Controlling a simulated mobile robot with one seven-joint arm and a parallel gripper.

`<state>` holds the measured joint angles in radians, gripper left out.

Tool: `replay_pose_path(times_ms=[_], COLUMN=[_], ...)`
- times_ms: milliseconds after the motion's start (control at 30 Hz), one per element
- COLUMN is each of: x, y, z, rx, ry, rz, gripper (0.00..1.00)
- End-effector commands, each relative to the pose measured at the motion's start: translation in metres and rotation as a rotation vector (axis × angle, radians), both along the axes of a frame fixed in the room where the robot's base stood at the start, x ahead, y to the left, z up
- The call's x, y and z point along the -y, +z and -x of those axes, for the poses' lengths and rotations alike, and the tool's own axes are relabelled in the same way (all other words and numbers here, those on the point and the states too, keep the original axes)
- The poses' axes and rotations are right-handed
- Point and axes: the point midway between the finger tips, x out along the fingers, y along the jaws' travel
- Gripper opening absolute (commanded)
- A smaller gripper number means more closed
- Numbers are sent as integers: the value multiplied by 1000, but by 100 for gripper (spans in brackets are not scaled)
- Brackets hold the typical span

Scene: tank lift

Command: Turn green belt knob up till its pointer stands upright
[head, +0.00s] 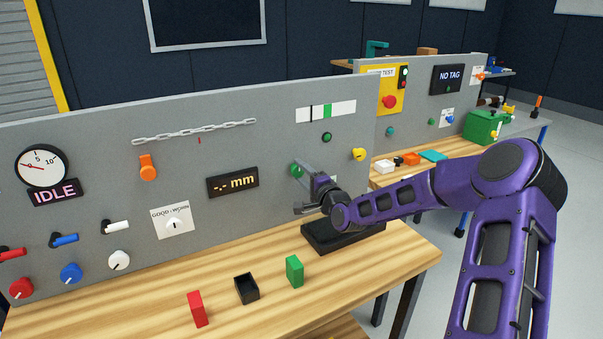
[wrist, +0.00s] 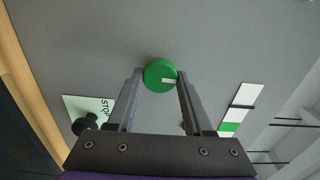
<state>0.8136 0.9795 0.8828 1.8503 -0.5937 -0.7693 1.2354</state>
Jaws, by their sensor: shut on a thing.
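The green belt knob (head: 296,169) sits on the grey panel, partly hidden by my gripper (head: 304,174) in the head view. In the wrist view the round green knob (wrist: 158,71) lies between my two fingertips (wrist: 160,77), which are shut on it from both sides. Its short white pointer mark (wrist: 169,80) points to the right in the wrist view. The wooden bench edge is at the left there, so the pointer aims roughly upward on the panel, but looks tilted from upright. The head view does not show the pointer.
A strip gauge with a green band (head: 326,111), a dark green button (head: 326,137) and a yellow knob (head: 359,154) are near on the panel. A black tray (head: 318,246) lies below my gripper. Red (head: 197,309) and green (head: 294,271) blocks stand on the bench.

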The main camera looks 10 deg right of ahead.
Motion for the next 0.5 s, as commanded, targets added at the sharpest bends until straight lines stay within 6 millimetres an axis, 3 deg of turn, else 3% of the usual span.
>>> replay_pose_path(times_ms=[400,433,500], x=[0,0,0], y=[-1,-1,-1], z=[0,0,0], rx=[-3,-3,-3], ry=[1,1,1], rz=[-4,-4,-4], gripper=[0,56,69])
